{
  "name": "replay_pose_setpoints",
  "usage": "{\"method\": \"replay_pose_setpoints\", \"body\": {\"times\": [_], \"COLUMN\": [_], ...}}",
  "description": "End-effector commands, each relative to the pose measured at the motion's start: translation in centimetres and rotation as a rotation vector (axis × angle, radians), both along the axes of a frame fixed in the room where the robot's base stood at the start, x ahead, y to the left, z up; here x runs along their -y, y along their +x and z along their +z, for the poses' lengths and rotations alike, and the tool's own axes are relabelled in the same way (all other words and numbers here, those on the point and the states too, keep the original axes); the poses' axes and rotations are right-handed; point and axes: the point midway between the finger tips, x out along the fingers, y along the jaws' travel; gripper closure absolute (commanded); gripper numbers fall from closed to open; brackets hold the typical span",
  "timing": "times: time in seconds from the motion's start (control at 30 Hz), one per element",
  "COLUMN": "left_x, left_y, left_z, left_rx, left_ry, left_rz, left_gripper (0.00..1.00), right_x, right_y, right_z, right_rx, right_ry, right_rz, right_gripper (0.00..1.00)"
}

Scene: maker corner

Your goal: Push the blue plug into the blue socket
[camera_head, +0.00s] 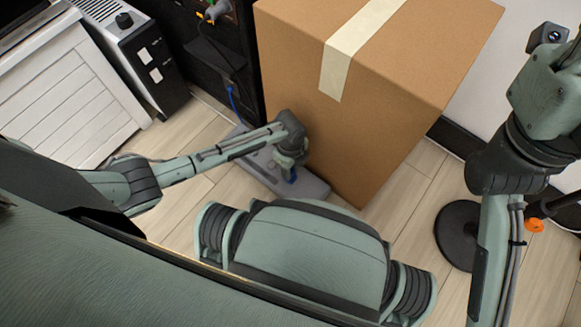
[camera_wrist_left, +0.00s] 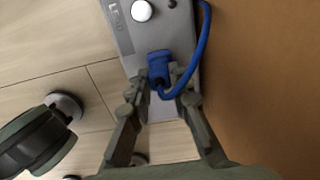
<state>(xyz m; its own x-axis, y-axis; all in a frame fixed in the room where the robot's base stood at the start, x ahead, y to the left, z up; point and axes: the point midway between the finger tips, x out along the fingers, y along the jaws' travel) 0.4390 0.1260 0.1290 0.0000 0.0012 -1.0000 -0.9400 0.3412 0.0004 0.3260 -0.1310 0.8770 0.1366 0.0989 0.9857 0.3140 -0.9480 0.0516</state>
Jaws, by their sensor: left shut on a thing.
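My left gripper (camera_head: 290,166) is low over a grey unit on the floor, beside the cardboard box. In the left wrist view its two fingers (camera_wrist_left: 163,82) are closed on the blue plug (camera_wrist_left: 158,64), one on each side. The plug is over the face of the grey unit (camera_wrist_left: 125,40), and its blue cord loops up to the right. A bit of the blue plug shows under the gripper in the head view (camera_head: 291,177). I cannot make out the blue socket, nor tell how deep the plug sits. My right arm is at the right; its gripper is out of view.
The large cardboard box (camera_head: 370,100) stands right against the working spot. A black round base (camera_head: 458,235) stands at right.

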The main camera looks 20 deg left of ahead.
Motion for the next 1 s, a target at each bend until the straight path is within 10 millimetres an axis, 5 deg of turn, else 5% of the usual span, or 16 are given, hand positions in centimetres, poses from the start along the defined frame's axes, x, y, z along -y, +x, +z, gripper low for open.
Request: {"method": "replay_pose_setpoints", "body": {"times": [0.5,0.53,0.7,1.0], "left_x": [0.01,0.02,0.01,0.0], "left_y": [0.02,0.02,0.01,0.0], "left_z": [-1.13,-1.11,-1.06,-1.01], "left_rx": [0.0,0.0,0.0,0.0], "left_ry": [0.0,0.0,0.0,0.0], "left_rz": [0.0,0.0,0.0,0.0], "left_gripper": [1.0,0.8,0.58,0.56], "right_x": [0.0,0.0,0.0,0.0], "right_y": [0.0,-0.01,-0.01,0.0], "right_z": [-0.75,-0.72,-0.67,-0.67], "right_rx": [0.0,0.0,0.0,0.0], "right_ry": [0.0,0.0,0.0,0.0], "right_rz": [0.0,0.0,0.0,0.0], "right_gripper": [0.6,0.6,0.6,0.6]}}
